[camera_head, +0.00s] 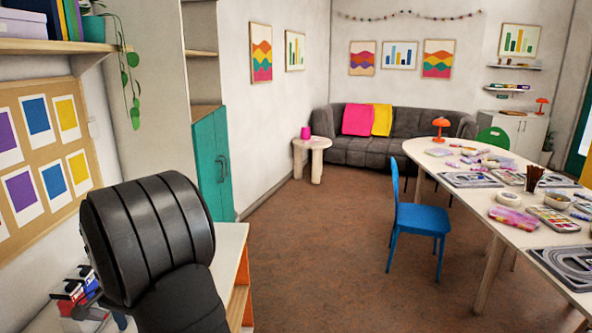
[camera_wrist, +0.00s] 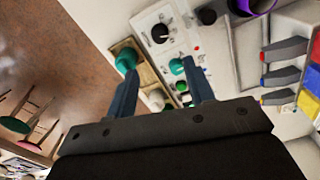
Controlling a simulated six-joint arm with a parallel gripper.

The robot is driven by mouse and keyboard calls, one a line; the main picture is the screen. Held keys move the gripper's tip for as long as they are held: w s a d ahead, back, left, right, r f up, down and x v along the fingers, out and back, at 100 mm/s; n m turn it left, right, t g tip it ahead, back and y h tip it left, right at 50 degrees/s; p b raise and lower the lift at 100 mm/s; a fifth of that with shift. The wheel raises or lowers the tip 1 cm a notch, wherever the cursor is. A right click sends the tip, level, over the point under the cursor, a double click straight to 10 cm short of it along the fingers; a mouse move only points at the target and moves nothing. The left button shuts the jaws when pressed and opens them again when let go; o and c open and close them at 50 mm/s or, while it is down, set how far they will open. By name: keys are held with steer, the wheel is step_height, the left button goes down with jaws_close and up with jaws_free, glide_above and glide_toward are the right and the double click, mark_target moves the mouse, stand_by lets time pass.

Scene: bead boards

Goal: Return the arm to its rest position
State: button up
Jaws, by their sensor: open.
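My gripper (camera_wrist: 160,68) shows in the wrist view with its two fingers spread apart and nothing between them. Its fingers point over a light worktop that carries a wooden tray (camera_wrist: 151,76) with teal and pale round items, and a white panel with dark knobs (camera_wrist: 160,33). I cannot tell whether the fingertips touch anything there. In the head view a thick black link of my arm fills the lower left; my gripper is hidden from that view.
Grey tools with coloured ends (camera_wrist: 284,76) and coloured bins (camera_wrist: 309,102) are at the right of the wrist view. In the head view, a white table (camera_head: 476,210) with craft boards stands right, a blue chair (camera_head: 421,218) beside it. The floor between is clear.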

step_height(320, 180, down, 12)
steer(key=shift+f, duration=0.15)
steer(key=shift+f+n, duration=0.2)
steer(key=shift+n, duration=0.1)
steer(key=n, duration=0.7)
step_height(320, 180, up, 10)
steer(key=shift+r, duration=0.15)
